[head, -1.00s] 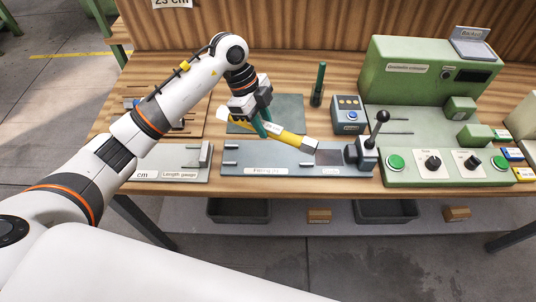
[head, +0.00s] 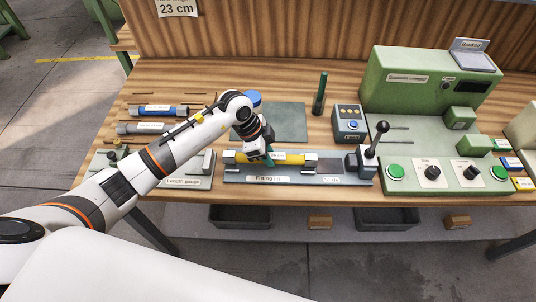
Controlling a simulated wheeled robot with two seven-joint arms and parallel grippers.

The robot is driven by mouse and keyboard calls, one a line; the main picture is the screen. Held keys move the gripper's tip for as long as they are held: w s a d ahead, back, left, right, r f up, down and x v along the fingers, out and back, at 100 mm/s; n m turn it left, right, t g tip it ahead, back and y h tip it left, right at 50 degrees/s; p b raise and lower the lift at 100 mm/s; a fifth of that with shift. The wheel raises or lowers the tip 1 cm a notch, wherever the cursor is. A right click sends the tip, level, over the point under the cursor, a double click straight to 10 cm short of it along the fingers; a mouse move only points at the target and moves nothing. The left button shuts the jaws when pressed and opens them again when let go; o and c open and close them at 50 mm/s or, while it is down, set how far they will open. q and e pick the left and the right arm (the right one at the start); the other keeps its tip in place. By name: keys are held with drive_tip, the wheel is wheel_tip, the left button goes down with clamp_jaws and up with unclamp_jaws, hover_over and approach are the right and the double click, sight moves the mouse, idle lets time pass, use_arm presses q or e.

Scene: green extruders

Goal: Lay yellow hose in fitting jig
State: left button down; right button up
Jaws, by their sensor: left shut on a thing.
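The yellow hose (head: 291,158) lies level along the grey fitting jig (head: 332,179), with a grey end fitting showing at its right end. Its left end shows just left of my gripper. My left gripper (head: 269,158) is over the left part of the hose, its jaws shut on it at the jig. Part of the hose behind the fingers is hidden. My right gripper is not in view.
A lever box (head: 362,163) with a black knob stands at the jig's right end. The length gauge (head: 198,182) is on the left. Blue and grey hoses (head: 158,110) lie behind my arm. A green mat (head: 285,122), a green marker-like cylinder (head: 319,95) and a blue-grey button box (head: 349,122) are behind.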

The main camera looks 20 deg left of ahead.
use_arm(q)
drive_tip(key=shift+f, duration=0.5)
drive_tip(key=c, duration=1.1)
unclamp_jaws()
drive_tip(key=shift+c, duration=0.2)
drive_tip(key=b+v, duration=0.2)
drive_tip(key=v, duration=0.8)
drive_tip(key=shift+a+r, duration=0.25)
drive_tip(key=shift+s+a+r, duration=0.1)
drive_tip(key=shift+a+r, duration=0.1)
drive_tip(key=shift+r, duration=0.45)
